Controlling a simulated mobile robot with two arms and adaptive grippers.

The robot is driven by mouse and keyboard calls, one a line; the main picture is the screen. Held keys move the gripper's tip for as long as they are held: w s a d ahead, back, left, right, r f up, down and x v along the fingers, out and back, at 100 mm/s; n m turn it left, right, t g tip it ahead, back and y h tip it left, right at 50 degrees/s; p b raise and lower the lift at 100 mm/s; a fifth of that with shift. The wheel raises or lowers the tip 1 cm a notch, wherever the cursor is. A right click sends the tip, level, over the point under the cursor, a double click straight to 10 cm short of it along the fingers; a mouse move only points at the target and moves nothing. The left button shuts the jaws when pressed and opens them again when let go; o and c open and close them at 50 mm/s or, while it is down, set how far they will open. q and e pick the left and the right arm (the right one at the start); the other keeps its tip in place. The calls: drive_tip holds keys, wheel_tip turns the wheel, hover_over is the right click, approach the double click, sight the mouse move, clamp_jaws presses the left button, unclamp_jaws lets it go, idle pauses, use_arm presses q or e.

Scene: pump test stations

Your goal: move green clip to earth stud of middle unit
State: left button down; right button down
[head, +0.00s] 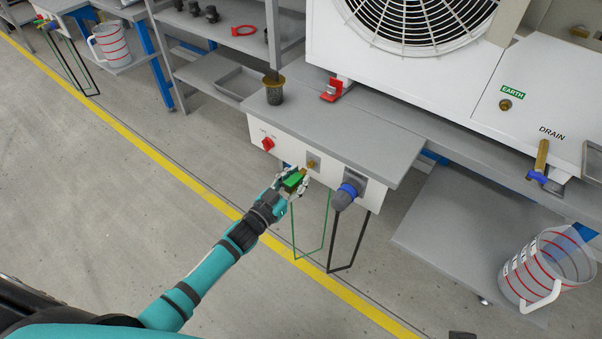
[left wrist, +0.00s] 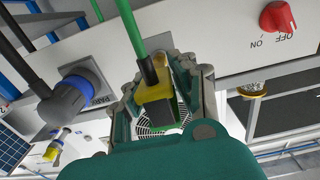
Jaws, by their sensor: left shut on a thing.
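My left gripper (head: 291,184) is shut on the green clip (head: 294,181), just in front of the grey-topped bench's front panel. In the left wrist view the clip (left wrist: 156,104) shows yellow and black between the fingers, with a green cable running up from it. The clip is close to a brass fitting (head: 312,163) on the panel; I cannot tell whether they touch. The earth stud (head: 505,104) is a brass knob under a green EARTH label on the white fan unit (head: 480,75). It is bare and well to the right of my gripper. My right gripper is not in view.
The bench panel carries a red switch (head: 267,144) and a grey-blue plug (head: 346,194) with a black cable. A brass drain valve (head: 541,160) sticks out right of the stud. A measuring jug (head: 545,270) stands at the lower right. The floor in front is clear.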

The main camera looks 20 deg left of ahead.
sight(287, 189)
use_arm(q)
drive_tip(key=shift+p+v, duration=0.7)
drive_tip(key=shift+v, duration=0.85)
drive_tip(key=s+r+n+y, duration=0.2)
drive_tip(key=s+r, duration=0.3)
drive_tip(key=r, duration=0.5)
drive_tip(key=s+r+n+t+y, duration=0.1)
drive_tip(key=s+r+y, duration=0.3)
drive_tip(key=r, duration=0.6)
drive_tip(key=shift+s+a+r+n, duration=0.15)
drive_tip(key=shift+s+a+n, duration=0.15)
drive_tip(key=shift+s+n, duration=0.15)
drive_tip(key=shift+w+d, duration=0.1)
drive_tip(key=shift+d, duration=0.05)
